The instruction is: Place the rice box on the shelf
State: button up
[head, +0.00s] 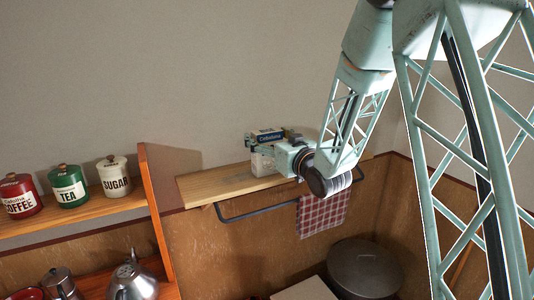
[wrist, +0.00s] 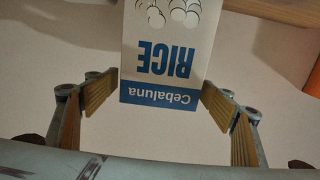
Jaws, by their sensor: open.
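The rice box (head: 266,135), white with a blue "Cebaluna" band, appears upright at the wooden shelf (head: 220,185), close to the wall. My gripper (head: 268,148) is at the box, above the shelf. In the wrist view the box (wrist: 168,50) shows upside down with "RICE" in blue. The padded fingers of my gripper (wrist: 160,92) stand on either side of it, spread open. A gap shows at the left finger; the right finger is very near or touching the box.
An orange wooden side panel (head: 158,210) borders the shelf on the left. Beyond it stand coffee (head: 19,196), tea (head: 68,187) and sugar (head: 114,176) canisters. A dark rail (head: 255,212) with a checked towel (head: 323,213) hangs below. The shelf's left part is bare.

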aim_at(267, 131)
jog(key=shift+c, duration=0.9)
jog(key=c, duration=1.5)
jog(key=shift+r, duration=0.15)
jog(key=shift+r, duration=1.65)
jog(key=v, duration=0.5)
jog(key=r+b+v, duration=0.1)
jog(key=v, duration=0.4)
jog(key=a+b+v, duration=0.1)
jog(key=v, duration=0.5)
jog(key=shift+s+r, duration=0.2)
jog(key=shift+r, duration=0.05)
